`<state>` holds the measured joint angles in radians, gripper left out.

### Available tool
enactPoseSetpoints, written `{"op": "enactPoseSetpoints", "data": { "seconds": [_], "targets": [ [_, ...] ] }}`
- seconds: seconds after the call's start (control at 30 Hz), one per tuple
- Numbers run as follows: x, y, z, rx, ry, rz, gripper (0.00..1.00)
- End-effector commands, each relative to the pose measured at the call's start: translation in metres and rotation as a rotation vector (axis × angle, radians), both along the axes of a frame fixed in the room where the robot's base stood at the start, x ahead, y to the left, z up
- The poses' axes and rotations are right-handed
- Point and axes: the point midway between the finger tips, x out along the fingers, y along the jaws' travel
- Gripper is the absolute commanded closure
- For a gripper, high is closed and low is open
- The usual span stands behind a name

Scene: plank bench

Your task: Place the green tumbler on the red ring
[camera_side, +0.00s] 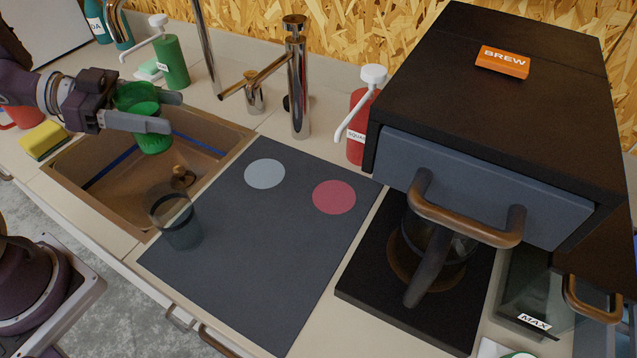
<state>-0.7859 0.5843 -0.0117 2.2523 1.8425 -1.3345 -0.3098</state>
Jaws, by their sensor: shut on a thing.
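The green tumbler (151,133) is held by my gripper (155,112) above the brown sink, at the upper left. My gripper is shut on it, with one finger showing in front of the tumbler and the other behind. The tumbler looks close to upright. The red ring shows as a flat red disc (334,197) on the dark mat (262,245), right of the middle. Nothing stands on it. The tumbler is well to the left of the disc.
A grey disc (265,173) lies on the mat, left of the red one. A dark clear tumbler (177,222) stands at the mat's left edge. A tall tap (298,85) and a red pump bottle (358,128) stand behind. The coffee machine (490,130) bounds the right.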

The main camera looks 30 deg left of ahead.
Motion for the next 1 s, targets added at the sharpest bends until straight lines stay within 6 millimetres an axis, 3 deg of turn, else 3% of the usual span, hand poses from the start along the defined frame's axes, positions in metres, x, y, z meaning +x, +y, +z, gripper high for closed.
{"op": "enactPoseSetpoints", "data": {
  "seconds": [0.03,0.1,0.3,0.6,0.83,1.0],
  "targets": [
    [0.001,0.0,0.024,0.012,-0.015,-0.002,1.0],
    [0.001,0.0,0.054,0.012,-0.015,-0.003,1.0],
    [0.001,0.0,0.126,0.01,-0.011,-0.003,1.0],
    [0.0,-0.001,0.192,0.005,-0.006,-0.001,1.0],
    [0.034,-0.029,0.187,-0.002,0.001,-0.012,1.0],
    [0.068,-0.067,0.184,-0.001,-0.001,-0.019,1.0]
  ]
}}
